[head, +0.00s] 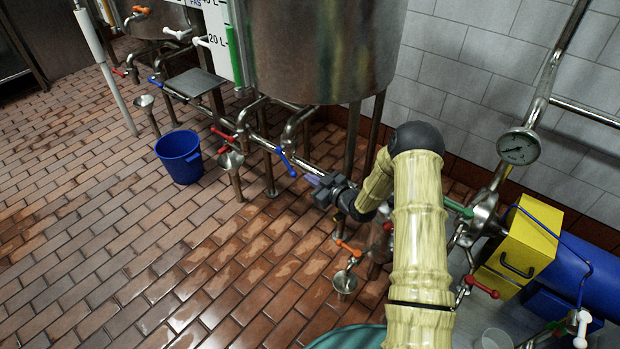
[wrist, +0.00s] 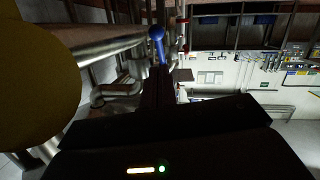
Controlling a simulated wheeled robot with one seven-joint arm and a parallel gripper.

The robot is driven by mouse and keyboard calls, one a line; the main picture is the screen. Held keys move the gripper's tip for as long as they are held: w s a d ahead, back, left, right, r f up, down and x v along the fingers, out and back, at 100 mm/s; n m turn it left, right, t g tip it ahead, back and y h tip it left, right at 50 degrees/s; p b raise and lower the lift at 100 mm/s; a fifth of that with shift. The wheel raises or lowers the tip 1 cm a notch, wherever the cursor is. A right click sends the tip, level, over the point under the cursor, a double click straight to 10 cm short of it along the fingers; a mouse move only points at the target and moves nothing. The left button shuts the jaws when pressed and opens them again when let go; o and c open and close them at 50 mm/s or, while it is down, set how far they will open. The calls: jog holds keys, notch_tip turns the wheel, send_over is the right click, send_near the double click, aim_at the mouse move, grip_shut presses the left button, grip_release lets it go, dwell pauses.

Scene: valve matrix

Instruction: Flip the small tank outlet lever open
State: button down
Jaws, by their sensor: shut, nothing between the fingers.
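A blue lever (head: 286,161) hangs from the pipe below the large steel tank (head: 320,50). My gripper (head: 312,181) is just right of this lever in the head view, with a small gap between them. In the wrist view the blue lever (wrist: 157,42) stands straight beyond the tips of my gripper (wrist: 158,72). My gripper is shut and empty. No label shows which lever is the small tank outlet. Another blue-handled valve (head: 155,82) sits farther left on the pipe.
Red levers (head: 222,134) and a steel funnel (head: 231,160) are left of the blue lever. An orange lever (head: 348,248) with a funnel (head: 344,283) is nearer. A blue bucket (head: 180,157) stands on open brick floor. A yellow box (head: 525,240) and gauge (head: 519,147) are right.

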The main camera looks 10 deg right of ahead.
jog(key=s+d+r+m+g+h+p, duration=0.25)
jog(key=s+r+h, duration=0.2)
jog(key=r, duration=0.25)
jog(key=s+d+r+m+g+h+p, duration=0.2)
jog(key=s+d+r+h, duration=0.1)
jog(key=s+r, duration=0.4)
jog(key=s+r+m+g+h+p, duration=0.1)
jog(key=s+r, duration=0.3)
jog(key=s, duration=0.7)
jog(key=s+r+m+g+h+p, duration=0.1)
jog(key=s+r+m+g, duration=0.3)
jog(key=s, duration=0.6)
jog(key=shift+s+d+r, duration=0.4)
jog(key=shift+d+r, duration=0.05)
jog(key=shift+r, duration=0.3)
jog(key=shift+w+g, duration=0.15)
jog(key=shift+g, duration=0.1)
